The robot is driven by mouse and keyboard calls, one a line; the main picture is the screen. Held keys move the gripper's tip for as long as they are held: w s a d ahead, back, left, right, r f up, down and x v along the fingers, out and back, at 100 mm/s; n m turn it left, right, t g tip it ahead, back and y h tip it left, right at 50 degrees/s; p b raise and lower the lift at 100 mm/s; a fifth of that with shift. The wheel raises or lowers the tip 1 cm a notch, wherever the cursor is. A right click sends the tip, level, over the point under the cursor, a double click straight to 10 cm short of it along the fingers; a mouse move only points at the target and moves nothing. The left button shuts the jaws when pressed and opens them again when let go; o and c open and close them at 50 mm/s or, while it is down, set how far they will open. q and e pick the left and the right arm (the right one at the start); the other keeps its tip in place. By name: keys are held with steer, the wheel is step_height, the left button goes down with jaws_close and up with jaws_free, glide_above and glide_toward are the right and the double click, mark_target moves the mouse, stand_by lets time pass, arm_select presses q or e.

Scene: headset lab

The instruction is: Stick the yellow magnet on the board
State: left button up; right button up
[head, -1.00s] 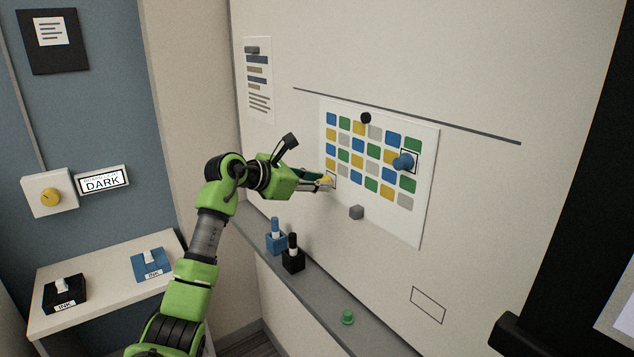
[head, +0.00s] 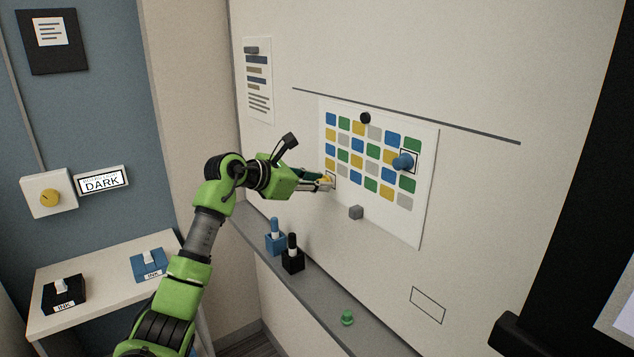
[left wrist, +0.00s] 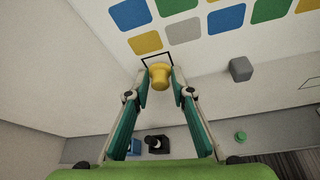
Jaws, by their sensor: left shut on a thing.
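The yellow magnet (left wrist: 160,76) is between the fingertips of my left gripper (left wrist: 159,83), which is shut on it. In the head view my left gripper (head: 327,183) is at the lower left corner of the chart sheet (head: 425,190) on the white board (head: 450,80). In the left wrist view the magnet overlaps a black outlined box (left wrist: 146,60) under the coloured squares. Whether the magnet touches the board I cannot tell. My right gripper is not in view.
A blue magnet (head: 402,162), a black magnet (head: 366,118) and a grey cube magnet (head: 356,212) are on the board.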

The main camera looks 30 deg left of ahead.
arm_select(q)
steer(key=shift+w+d, duration=0.15)
steer(key=shift+w, duration=0.2)
stand_by(0.5)
steer(key=o, duration=1.7)
steer(key=shift+s+a+b, duration=0.5)
steer(key=shift+s+b, duration=0.15)
steer(key=shift+s, duration=0.6)
steer(key=shift+s+a+b, duration=0.55)
steer(key=shift+s+b, duration=0.1)
steer(key=shift+s, duration=0.6)
steer(key=shift+s+a+b, duration=0.5)
steer(key=shift+s+b, duration=0.15)
steer(key=shift+s, duration=0.6)
